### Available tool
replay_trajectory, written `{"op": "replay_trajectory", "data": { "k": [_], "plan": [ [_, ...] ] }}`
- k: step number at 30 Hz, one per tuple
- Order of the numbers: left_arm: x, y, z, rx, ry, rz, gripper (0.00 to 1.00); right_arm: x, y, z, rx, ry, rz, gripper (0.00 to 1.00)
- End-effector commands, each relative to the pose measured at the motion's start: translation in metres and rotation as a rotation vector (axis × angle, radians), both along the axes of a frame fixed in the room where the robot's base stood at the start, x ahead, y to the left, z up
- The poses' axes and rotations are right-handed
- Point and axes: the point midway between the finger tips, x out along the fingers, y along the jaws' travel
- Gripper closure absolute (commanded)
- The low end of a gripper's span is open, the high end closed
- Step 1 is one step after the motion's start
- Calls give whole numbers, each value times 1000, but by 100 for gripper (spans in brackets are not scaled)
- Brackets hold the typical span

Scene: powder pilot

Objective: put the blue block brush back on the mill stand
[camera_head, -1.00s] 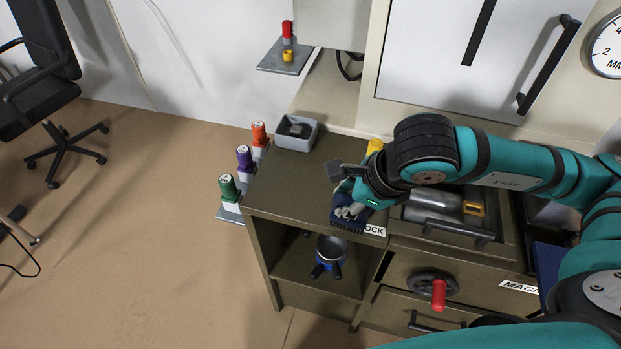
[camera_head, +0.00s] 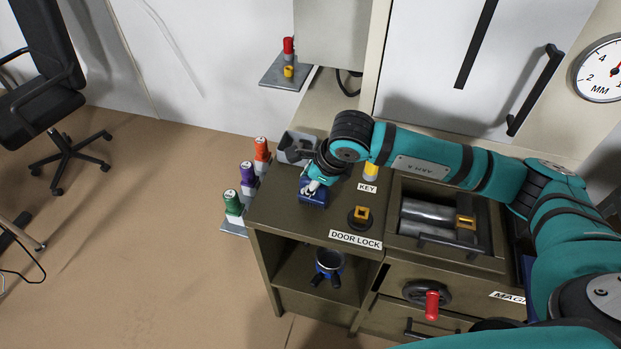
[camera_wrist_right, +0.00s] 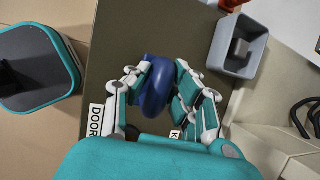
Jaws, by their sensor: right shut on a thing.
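My right gripper (camera_head: 315,187) is shut on the blue block brush (camera_head: 312,198) over the top of the brown mill stand (camera_head: 275,215). In the right wrist view the brush (camera_wrist_right: 157,85) sits between the fingers of my right gripper (camera_wrist_right: 160,88), with the stand top behind it. I cannot tell whether the brush touches the top or hangs just above it. My left gripper is not in view.
A grey open tray (camera_head: 290,146), partly hidden by my arm, stands at the stand's back left corner. A yellow key piece (camera_head: 370,170) and the door lock (camera_head: 361,215) are to the right. Orange, purple and green bottles stand outside the left edge.

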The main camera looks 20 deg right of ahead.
Motion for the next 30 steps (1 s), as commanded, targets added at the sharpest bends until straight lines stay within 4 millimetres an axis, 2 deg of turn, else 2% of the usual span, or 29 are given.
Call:
{"op": "replay_trajectory", "data": {
  "k": [13,14,18,26,30],
  "plan": [
    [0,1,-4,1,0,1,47,0,0,-9,1,-4,1,100],
    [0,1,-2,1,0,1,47,0,0,-7,0,-3,1,75],
    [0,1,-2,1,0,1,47,0,0,-7,1,-2,1,57],
    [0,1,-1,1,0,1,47,0,0,-7,1,-2,0,55],
    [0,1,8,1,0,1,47,0,0,-6,0,-1,0,55]
  ]
}}
